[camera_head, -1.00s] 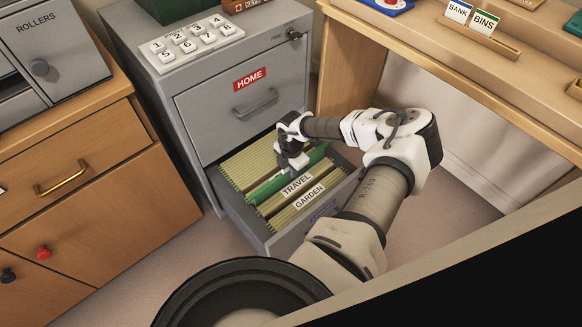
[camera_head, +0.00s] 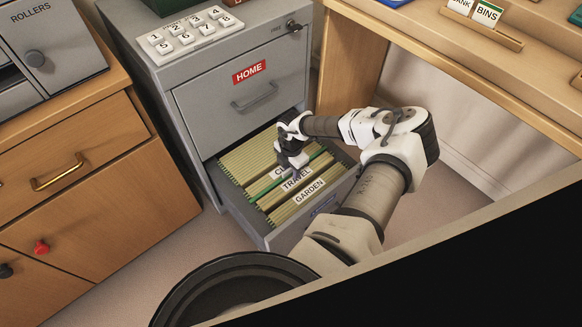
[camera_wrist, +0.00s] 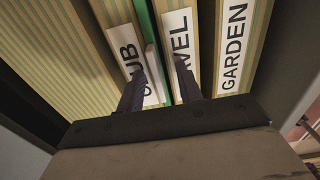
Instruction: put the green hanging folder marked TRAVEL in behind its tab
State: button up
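The green hanging folder (camera_head: 262,188) sits low in the open drawer as a thin green edge, level with the tan folders. It lies directly behind the TRAVEL tab (camera_head: 297,180) and in front of the partly hidden CLUB tab. In the wrist view the green folder (camera_wrist: 144,22) runs between the CLUB tab (camera_wrist: 128,50) and the TRAVEL tab (camera_wrist: 180,40). My gripper (camera_wrist: 157,78) is just above it, with its fingers spread to either side of the folder's pale upright piece. The fingers look open, with a gap around that piece. Any marking on the folder is not readable.
The GARDEN tab (camera_head: 309,191) stands nearer the drawer front. The grey cabinet (camera_head: 195,130) with a HOME label (camera_head: 249,72) rises behind the drawer. A wooden desk (camera_head: 350,60) is to the right and a wooden cabinet (camera_head: 100,210) to the left.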

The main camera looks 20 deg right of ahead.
notch_tip(320, 180, up, 14)
jog(key=p, duration=0.2)
jog(key=shift+f, duration=0.15)
dwell(0.4)
